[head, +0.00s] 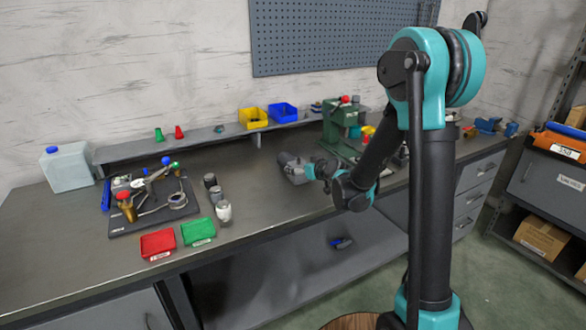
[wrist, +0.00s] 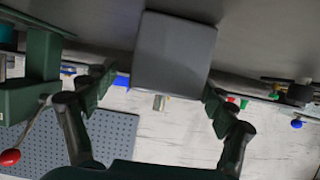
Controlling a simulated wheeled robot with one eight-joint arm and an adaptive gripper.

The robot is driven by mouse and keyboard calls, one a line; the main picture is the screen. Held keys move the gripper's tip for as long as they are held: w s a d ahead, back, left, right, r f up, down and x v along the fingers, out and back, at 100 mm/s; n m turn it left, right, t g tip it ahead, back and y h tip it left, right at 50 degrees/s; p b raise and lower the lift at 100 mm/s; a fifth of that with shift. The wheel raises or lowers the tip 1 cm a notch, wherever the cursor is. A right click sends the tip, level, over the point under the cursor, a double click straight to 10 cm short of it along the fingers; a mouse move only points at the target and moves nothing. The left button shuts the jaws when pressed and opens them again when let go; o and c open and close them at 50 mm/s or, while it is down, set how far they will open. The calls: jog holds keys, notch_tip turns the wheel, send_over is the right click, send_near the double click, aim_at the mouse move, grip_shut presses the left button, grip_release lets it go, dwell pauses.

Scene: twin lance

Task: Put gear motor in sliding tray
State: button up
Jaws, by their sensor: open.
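A grey blocky thing (head: 294,168), which looks like the gear motor, lies on the workbench at the middle of the head view. My gripper (head: 318,171) is at its right side, with the arm reaching in from the right. In the wrist view a grey block (wrist: 175,50) fills the top middle, in front of and between the fingers of my open gripper (wrist: 157,92). I cannot tell whether the fingers touch it. I cannot make out for certain which thing is the sliding tray.
A green press (head: 341,125) stands just behind and right of my gripper. Red (head: 158,244) and green (head: 198,231) trays lie at the bench's front left, near a dark mat (head: 125,225) with tools. Small jars (head: 223,212) stand beside it. Bare bench lies between jars and motor.

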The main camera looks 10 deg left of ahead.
jog(key=x, duration=0.4)
jog(key=shift+a, duration=0.4)
jog(key=shift+w, duration=0.1)
grip_shut()
jog(key=shift+r, duration=0.1)
